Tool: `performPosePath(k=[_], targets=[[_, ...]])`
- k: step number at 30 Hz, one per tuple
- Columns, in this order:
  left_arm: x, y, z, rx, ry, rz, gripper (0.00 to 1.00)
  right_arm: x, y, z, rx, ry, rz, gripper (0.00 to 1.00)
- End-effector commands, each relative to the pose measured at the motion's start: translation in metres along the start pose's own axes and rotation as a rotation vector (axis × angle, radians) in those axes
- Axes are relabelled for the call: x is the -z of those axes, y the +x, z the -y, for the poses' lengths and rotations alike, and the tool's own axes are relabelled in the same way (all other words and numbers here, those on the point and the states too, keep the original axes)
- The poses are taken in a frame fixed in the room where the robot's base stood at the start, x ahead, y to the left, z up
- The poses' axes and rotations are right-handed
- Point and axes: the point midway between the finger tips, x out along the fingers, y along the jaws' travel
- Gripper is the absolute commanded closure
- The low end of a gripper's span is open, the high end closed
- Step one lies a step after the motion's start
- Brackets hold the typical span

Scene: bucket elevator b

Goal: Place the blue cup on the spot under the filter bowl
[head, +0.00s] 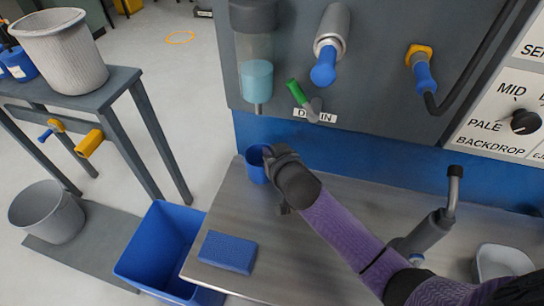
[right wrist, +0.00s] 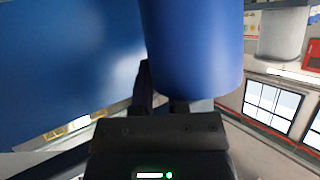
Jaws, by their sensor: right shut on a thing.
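The filter bowl (head: 257,80) is a clear cylinder with pale blue contents and a short spout, mounted on the grey panel. The blue cup (head: 256,165) is upright near the back left of the metal bench, below the bowl in the head view. My right gripper (head: 270,160) is shut on the cup's right side. In the right wrist view the cup (right wrist: 195,45) fills the upper middle, against the fingers (right wrist: 160,95). The spot under the bowl is not distinguishable. I cannot tell whether the cup touches the bench. My left gripper is not in view.
A blue sponge-like block (head: 228,252) lies on the bench's front left. A blue bin (head: 165,245) stands left of the bench. A green-handled drain valve (head: 298,94) and a blue-handled fitting (head: 324,70) project from the panel. A metal lever (head: 440,220) stands at right.

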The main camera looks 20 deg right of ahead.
Motion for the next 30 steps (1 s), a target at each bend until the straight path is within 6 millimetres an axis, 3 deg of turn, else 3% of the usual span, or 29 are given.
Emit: performPosePath(k=[5,6,10,11,20,23,30], targets=[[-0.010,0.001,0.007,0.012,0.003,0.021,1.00,-0.002,0.001,0.000,0.000,0.000,0.000,1.00],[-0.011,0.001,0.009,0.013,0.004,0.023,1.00,-0.002,0.001,0.000,0.000,0.000,0.000,0.73],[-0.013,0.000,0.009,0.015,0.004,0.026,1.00,-0.002,0.000,0.000,0.000,0.000,-0.001,0.46],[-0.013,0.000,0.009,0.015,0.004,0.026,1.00,-0.002,0.000,0.000,0.000,0.000,-0.001,0.43],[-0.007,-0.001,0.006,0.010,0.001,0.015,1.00,-0.001,-0.003,0.000,0.000,0.000,-0.001,0.43],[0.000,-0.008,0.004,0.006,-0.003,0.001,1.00,0.000,-0.016,0.000,0.001,0.001,-0.001,0.43],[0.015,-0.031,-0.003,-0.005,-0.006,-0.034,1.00,0.002,-0.070,0.000,0.001,0.002,0.000,0.43]])
